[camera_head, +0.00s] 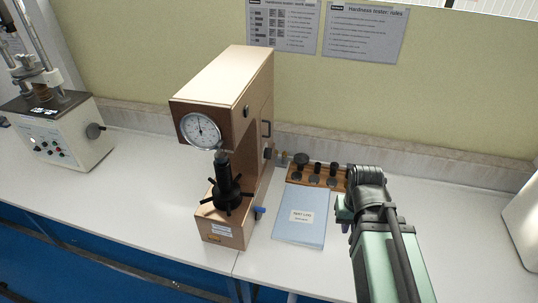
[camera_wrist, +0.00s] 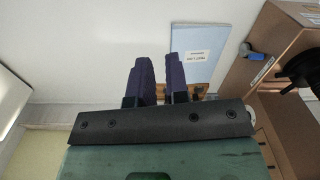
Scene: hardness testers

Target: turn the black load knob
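The tan hardness tester (camera_head: 222,85) with a white dial gauge (camera_head: 200,129) stands in the middle of the bench. On its right side are a black round knob (camera_head: 268,153), probably the load knob, and a smaller dark knob (camera_head: 246,111) higher up. I cannot tell for sure which is the load knob. My gripper (camera_head: 344,221) is to the right of the tester, beyond the blue booklet, well apart from the knobs. In the wrist view my gripper (camera_wrist: 162,64) shows two dark purple fingers with a narrow empty gap between them. The tester (camera_wrist: 275,45) shows at the right there.
A blue booklet (camera_head: 301,216) lies right of the tester. Behind it is a wooden rack (camera_head: 321,183) with several dark parts. A black spoked handwheel (camera_head: 227,190) and a blue-tipped lever (camera_head: 260,210) are on the tester. Another tester (camera_head: 62,130) stands left.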

